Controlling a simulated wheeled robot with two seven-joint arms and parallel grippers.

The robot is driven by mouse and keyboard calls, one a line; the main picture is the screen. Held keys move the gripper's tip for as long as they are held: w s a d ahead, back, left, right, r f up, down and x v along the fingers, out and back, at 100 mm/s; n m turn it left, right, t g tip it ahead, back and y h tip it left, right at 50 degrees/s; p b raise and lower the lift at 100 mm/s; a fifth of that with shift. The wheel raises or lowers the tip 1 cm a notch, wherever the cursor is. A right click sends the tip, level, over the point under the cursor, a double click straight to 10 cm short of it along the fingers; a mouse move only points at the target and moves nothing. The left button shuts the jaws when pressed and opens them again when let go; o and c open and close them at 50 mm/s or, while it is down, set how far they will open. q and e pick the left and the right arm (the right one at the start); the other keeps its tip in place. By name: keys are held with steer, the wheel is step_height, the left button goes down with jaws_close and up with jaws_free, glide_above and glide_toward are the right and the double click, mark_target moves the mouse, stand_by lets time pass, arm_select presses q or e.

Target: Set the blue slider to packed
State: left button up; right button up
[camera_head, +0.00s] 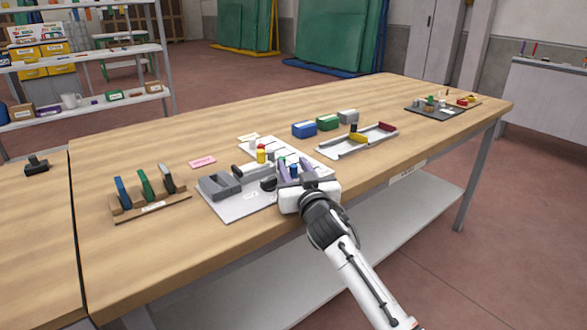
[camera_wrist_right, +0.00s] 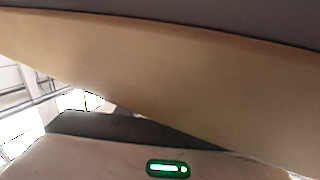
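A grey-white board (camera_head: 240,205) lies near the table's front edge. It carries a grey block-like fixture (camera_head: 218,187), a dark round knob and several small coloured pieces. A small blue piece (camera_head: 294,169) shows at the board's right part, between the fingers of my right gripper (camera_head: 294,172). It may be the blue slider; any labels by it are too small to read. The purple fingers look spread apart. I cannot tell whether they touch the blue piece. The gripper body hides what lies behind it. The right wrist view shows no slider. My left gripper is out of view.
A wooden rack (camera_head: 150,207) with blue, green and grey upright tools stands left of the board. Blue (camera_head: 304,129), green (camera_head: 327,122) and grey (camera_head: 348,116) boxes stand behind. A white tray (camera_head: 335,151) lies to the right.

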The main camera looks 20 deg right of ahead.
steer(key=shift+w, duration=0.1)
jaws_close()
steer(key=d, duration=0.2)
steer(key=w+d, duration=0.1)
steer(key=shift+w+d+p, duration=0.2)
steer(key=shift+d+p, duration=0.2)
steer(key=shift+c, duration=2.2)
jaws_free()
steer(key=o, duration=0.4)
steer(key=shift+s+r, duration=0.1)
steer(key=shift+o, duration=0.2)
steer(key=shift+a+r, duration=0.15)
steer(key=shift+a, duration=0.05)
